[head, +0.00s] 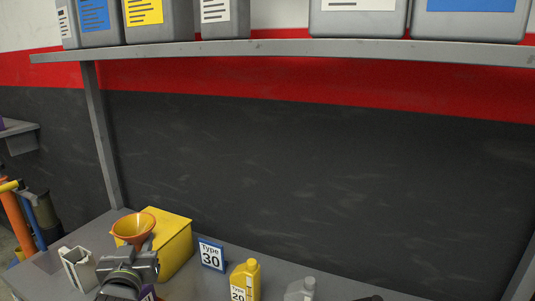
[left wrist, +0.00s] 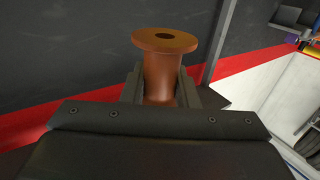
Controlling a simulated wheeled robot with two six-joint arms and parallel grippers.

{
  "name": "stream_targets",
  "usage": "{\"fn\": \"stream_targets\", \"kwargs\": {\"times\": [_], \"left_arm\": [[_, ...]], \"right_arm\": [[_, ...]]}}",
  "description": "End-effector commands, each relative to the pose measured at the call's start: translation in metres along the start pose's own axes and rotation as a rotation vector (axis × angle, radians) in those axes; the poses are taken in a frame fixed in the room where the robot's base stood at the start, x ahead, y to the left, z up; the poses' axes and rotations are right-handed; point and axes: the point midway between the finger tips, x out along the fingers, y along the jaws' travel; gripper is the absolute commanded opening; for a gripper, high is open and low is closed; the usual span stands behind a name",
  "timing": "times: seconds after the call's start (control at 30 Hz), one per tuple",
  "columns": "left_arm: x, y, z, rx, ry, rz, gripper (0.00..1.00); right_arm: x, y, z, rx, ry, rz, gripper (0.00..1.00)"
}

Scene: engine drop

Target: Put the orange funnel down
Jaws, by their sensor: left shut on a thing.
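The orange funnel (head: 133,226) shows in the head view at the lower left, its wide mouth up, in front of a yellow box. My left gripper (head: 143,252) is just below the mouth and shut on the funnel. In the left wrist view the funnel (left wrist: 165,65) stands between the two fingers (left wrist: 160,88), with a round flange and a dark hole at its end. Whether the funnel touches the bench or the box is hidden. A dark sliver at the bottom edge of the head view may be my right gripper, but too little shows to tell.
The yellow box (head: 174,252) stands on the grey bench (head: 82,238). A grey-white open holder (head: 77,268) is left of my gripper. A shelf (head: 290,50) with canisters hangs above.

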Motion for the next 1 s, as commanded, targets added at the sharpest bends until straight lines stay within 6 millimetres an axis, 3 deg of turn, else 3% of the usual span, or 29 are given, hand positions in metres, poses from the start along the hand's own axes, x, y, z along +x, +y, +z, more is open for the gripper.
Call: {"fn": "stream_targets", "kwargs": {"times": [0.03,0.2,0.4,0.6,1.0], "left_arm": [[-0.013,0.016,-0.002,-0.013,0.001,0.029,0.00],[-0.050,0.054,-0.015,-0.013,0.003,0.111,0.00],[-0.081,0.077,-0.030,-0.006,0.002,0.168,0.00],[-0.092,0.083,-0.037,0.000,0.001,0.186,0.00],[-0.093,0.083,-0.037,0.002,0.000,0.186,0.00]], "right_arm": [[0.001,0.000,0.000,0.000,0.000,0.000,0.36],[0.003,0.001,0.001,0.000,0.000,0.001,0.36],[0.004,0.001,0.001,-0.001,0.000,0.002,0.36],[0.004,0.001,0.001,-0.001,0.000,0.002,0.36],[0.004,0.001,0.001,-0.001,-0.001,0.002,0.36]]}}
